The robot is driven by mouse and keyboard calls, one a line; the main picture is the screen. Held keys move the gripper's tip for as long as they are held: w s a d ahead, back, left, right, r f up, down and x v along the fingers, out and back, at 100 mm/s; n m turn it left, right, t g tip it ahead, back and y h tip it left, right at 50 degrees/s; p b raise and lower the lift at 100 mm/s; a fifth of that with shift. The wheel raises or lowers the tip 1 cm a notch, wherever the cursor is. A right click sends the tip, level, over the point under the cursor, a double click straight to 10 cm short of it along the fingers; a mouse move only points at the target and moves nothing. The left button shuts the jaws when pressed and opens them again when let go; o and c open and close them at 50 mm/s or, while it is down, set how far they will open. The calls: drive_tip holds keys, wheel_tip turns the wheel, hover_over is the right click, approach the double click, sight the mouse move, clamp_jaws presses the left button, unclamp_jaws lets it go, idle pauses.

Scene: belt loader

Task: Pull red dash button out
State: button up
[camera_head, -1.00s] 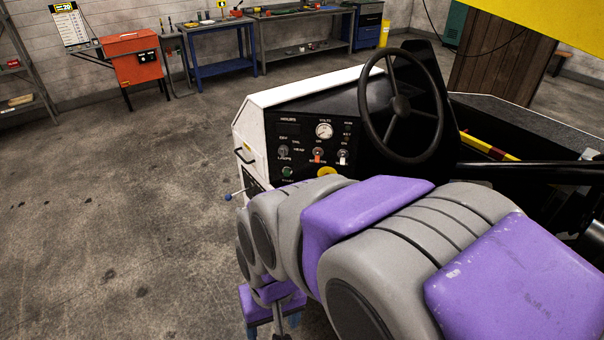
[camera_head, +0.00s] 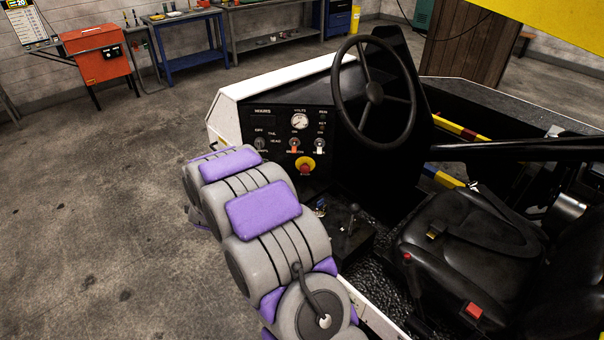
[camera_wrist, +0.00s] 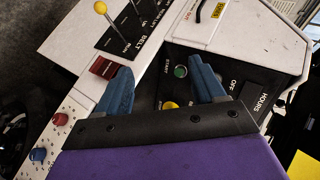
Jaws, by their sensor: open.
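The red dash button (camera_head: 305,163) sits on a yellow round base low on the black dash panel, left of the steering wheel in the head view. In the wrist view only part of a yellow round piece (camera_wrist: 170,105) shows between the fingers, its lower part hidden by my gripper's body; no red cap is clear there. My gripper (camera_wrist: 160,68) has two blue fingers spread apart with nothing between them, over the dash edge near a green start button (camera_wrist: 180,71). In the head view my gripper is hidden behind my arm.
The steering wheel (camera_head: 374,95) and black seat (camera_head: 470,235) stand right of the dash. In the wrist view, a yellow-knobbed lever (camera_wrist: 101,8), a red switch (camera_wrist: 104,67), and red and blue knobs (camera_wrist: 38,154) lie left of the fingers. Open floor lies left of the vehicle.

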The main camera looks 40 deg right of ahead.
drive_tip(key=d+f+m+h, duration=0.5)
drive_tip(key=d+f, duration=0.1)
drive_tip(key=d, duration=0.3)
drive_tip(key=m+g+h, duration=0.2)
drive_tip(key=m+h, duration=0.2)
drive_tip(key=h, duration=0.2)
approach(304, 171)
drive_tip(key=b+x, duration=0.1)
drive_tip(key=x, duration=0.7)
drive_tip(key=shift+w+d, duration=0.2)
drive_tip(key=shift+d, duration=0.15)
drive_tip(key=shift+a+f, duration=0.1)
clamp_jaws()
